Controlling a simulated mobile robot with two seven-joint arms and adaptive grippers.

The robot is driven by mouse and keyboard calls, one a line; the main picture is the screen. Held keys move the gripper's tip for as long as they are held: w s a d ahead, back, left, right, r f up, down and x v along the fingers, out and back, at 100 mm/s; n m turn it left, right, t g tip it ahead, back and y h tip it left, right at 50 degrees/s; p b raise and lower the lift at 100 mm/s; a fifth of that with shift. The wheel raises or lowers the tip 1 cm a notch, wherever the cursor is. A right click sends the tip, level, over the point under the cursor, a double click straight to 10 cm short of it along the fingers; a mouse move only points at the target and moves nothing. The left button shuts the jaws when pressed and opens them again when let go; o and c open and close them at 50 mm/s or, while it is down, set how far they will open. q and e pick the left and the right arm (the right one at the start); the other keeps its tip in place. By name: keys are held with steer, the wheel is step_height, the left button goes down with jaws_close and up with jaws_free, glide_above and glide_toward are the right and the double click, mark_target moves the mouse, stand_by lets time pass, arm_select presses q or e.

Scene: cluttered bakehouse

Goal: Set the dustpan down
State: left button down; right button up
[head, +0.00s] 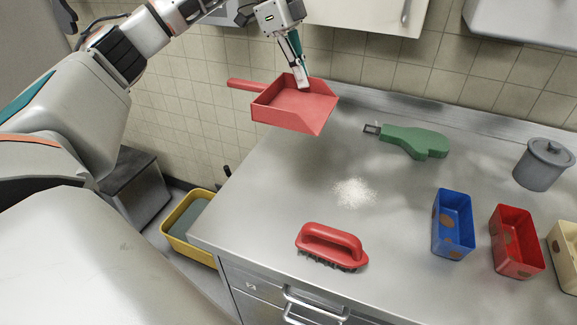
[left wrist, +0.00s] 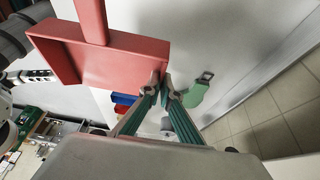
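The red dustpan (head: 297,106) hangs in the air over the back left part of the steel counter (head: 270,205), its handle pointing left. My left gripper (head: 303,84) is shut on the dustpan's rim, on the side toward the wall. In the left wrist view the fingertips (left wrist: 164,82) pinch a corner edge of the dustpan (left wrist: 112,60), and its handle runs to the top of the picture. My right gripper does not show in the head view.
A white powder heap (head: 354,192), a red brush (head: 332,246) and a green tool (head: 415,141) lie on the counter. Blue (head: 453,224), red (head: 516,242) and cream (head: 566,250) boxes and a grey canister (head: 543,164) stand right. A yellow bin (head: 187,237) is left below. The counter's left part is clear.

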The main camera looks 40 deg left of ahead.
arm_select(q)
steer(key=f, duration=0.7)
steer(key=f+b, duration=0.1)
steer(key=f, duration=0.6)
steer(key=shift+w+a+f+b, duration=0.1)
steer(key=shift+a+f+b, duration=0.1)
steer(key=shift+f+b, duration=0.15)
steer(key=shift+f, duration=0.75)
step_height(320, 180, down, 4)
steer(key=shift+r, duration=0.2)
steer(key=c, duration=2.3)
jaws_free()
